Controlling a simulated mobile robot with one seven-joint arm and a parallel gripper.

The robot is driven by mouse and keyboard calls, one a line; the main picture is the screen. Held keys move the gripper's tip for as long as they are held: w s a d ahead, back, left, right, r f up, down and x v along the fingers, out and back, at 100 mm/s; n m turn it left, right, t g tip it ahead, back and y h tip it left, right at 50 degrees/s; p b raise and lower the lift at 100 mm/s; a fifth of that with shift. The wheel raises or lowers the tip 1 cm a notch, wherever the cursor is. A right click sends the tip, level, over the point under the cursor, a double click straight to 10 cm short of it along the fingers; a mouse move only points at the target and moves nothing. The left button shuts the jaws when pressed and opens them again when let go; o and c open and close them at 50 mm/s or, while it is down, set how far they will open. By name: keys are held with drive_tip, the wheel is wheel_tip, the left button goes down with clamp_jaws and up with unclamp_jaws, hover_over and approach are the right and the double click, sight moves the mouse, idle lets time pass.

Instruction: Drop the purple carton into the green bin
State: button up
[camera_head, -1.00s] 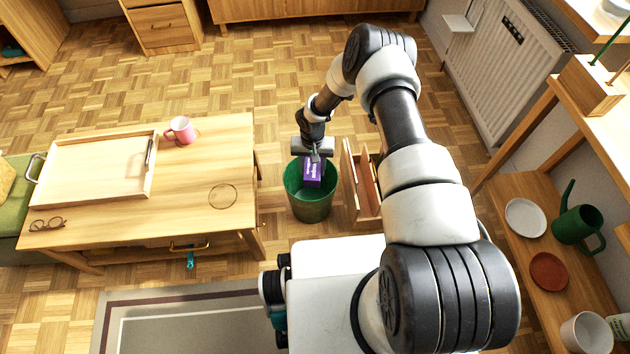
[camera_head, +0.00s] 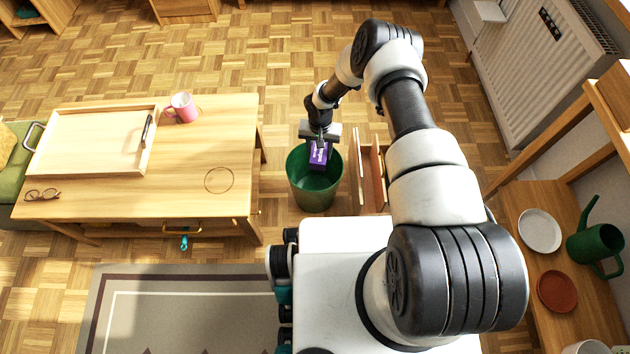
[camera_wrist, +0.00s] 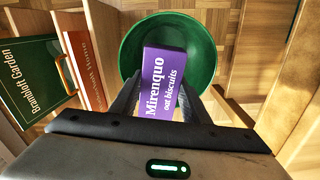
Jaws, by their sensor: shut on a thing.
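The purple carton (camera_head: 320,154) is held by my gripper (camera_head: 320,140) over the mouth of the green bin (camera_head: 314,198). In the wrist view the carton (camera_wrist: 164,80) has white lettering reading "Mirenquo oat biscuits" and lies between the two dark fingers of my gripper (camera_wrist: 168,100). The gripper is shut on it. The green bin (camera_wrist: 206,42) shows behind the carton, its round rim surrounding the carton's far part. I cannot tell exactly how far the carton's lower end sits above or below the rim.
A wooden crate with upright books (camera_head: 372,175) stands just right of the bin. A wooden table (camera_head: 200,150) with a tray (camera_head: 95,145) and pink mug (camera_head: 182,107) is to the left. A shelf with a plate (camera_head: 540,231) and green watering can (camera_head: 596,245) is at the right.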

drive_tip(key=shift+f+b, duration=0.6)
drive_tip(key=shift+f, duration=0.75)
drive_tip(key=o, duration=1.1)
wheel_tip(320, 180, up, 18)
drive_tip(key=p, duration=0.5)
drive_tip(key=shift+f, duration=0.25)
